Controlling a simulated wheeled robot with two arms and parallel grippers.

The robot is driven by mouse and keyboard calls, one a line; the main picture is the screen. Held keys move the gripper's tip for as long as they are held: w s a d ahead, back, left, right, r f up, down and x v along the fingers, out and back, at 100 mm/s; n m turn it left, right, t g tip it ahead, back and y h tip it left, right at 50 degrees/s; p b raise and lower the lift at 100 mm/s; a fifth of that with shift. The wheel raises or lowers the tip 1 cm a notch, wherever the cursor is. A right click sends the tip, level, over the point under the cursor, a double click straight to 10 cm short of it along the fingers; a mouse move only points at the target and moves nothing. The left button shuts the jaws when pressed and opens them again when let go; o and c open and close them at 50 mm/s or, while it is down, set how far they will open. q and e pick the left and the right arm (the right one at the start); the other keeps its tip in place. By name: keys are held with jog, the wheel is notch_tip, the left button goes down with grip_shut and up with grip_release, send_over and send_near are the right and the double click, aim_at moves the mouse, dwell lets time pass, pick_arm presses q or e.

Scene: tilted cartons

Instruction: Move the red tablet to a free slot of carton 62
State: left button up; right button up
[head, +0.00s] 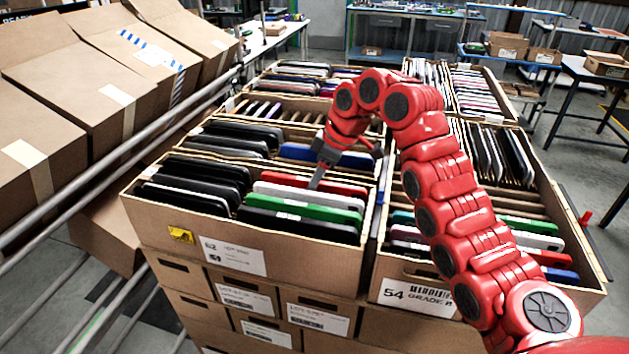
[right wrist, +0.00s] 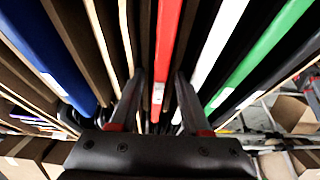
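The red tablet (head: 345,188) stands in a slot of carton 62 (head: 275,268), in the right-hand row, behind a white tablet (head: 300,195) and a green tablet (head: 315,208). My right gripper (head: 317,180) points down at the red tablet from above. In the right wrist view my right gripper (right wrist: 160,80) has its two fingers apart, one on each side of the red tablet (right wrist: 166,45), with gaps visible. Brown dividers lie between the red tablet and a blue tablet (right wrist: 50,55). How deep the fingers reach is unclear. My left gripper is not in view.
Carton 54 (head: 415,297) stands close to the right, partly behind my right arm. Black tablets (head: 185,197) fill the left row of carton 62. More filled cartons stand behind. Closed brown boxes (head: 110,85) rest by metal rails (head: 120,160) at left.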

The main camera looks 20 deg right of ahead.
dwell(0.4)
jog(key=shift+d+r, duration=0.3)
jog(key=shift+r, duration=0.25)
jog(key=v, duration=0.4)
jog(key=shift+s+d+r, duration=0.2)
jog(key=shift+r, duration=0.15)
jog(key=shift+p+v, duration=5.15)
jog(key=shift+v, duration=0.55)
jog(key=shift+s+a, duration=0.1)
jog(key=shift+s, duration=0.05)
notch_tip(320, 180, up, 7)
jog(key=p, duration=0.7)
